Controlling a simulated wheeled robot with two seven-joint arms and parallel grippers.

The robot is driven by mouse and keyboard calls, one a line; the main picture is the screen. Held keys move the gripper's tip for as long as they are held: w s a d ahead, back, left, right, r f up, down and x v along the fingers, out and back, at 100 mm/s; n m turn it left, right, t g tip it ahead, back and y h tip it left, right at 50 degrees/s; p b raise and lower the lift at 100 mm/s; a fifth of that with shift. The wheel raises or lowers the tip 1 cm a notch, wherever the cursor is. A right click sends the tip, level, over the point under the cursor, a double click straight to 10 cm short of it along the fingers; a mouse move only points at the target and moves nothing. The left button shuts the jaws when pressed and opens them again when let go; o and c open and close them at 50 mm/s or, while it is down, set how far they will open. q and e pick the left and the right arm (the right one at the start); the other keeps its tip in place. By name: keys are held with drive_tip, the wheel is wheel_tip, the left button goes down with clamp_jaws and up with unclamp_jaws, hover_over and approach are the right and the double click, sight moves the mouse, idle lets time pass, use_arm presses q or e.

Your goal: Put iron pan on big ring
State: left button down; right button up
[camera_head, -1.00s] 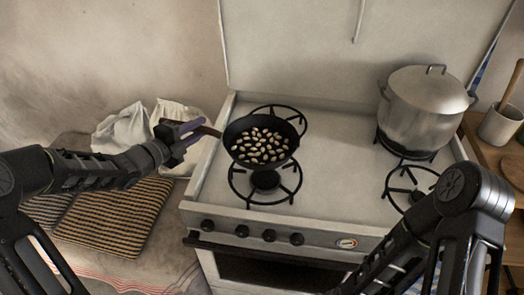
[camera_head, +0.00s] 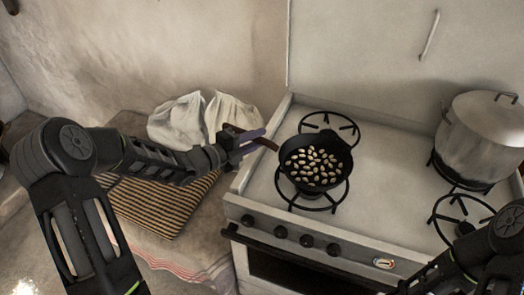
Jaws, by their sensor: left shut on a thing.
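The black iron pan (camera_head: 296,172) with several pale, bean-like pieces in it is over the front left ring (camera_head: 312,207) of the stove. I cannot tell whether its base touches the ring. My left gripper (camera_head: 252,138) is shut on the pan's brown handle, left of the pan. The back left ring (camera_head: 345,127) is bare and lies just behind the pan. The front right ring (camera_head: 437,216) is partly hidden by my right arm. Of my right arm, only links show at the lower right; its gripper is out of view.
A lidded metal pot (camera_head: 478,138) stands on the back right ring. The white stove top (camera_head: 394,170) is clear between the left rings and the pot. White cloth bags (camera_head: 178,122) and a striped mat (camera_head: 168,208) lie left of the stove.

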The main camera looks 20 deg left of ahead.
idle(0.3)
use_arm(q)
drive_tip(key=shift+f+p, duration=0.35)
drive_tip(key=shift+f, duration=1.75)
drive_tip(key=c, duration=1.2)
unclamp_jaws()
drive_tip(key=shift+f, duration=0.1)
drive_tip(key=b+v, duration=0.2)
drive_tip(key=v, duration=1)
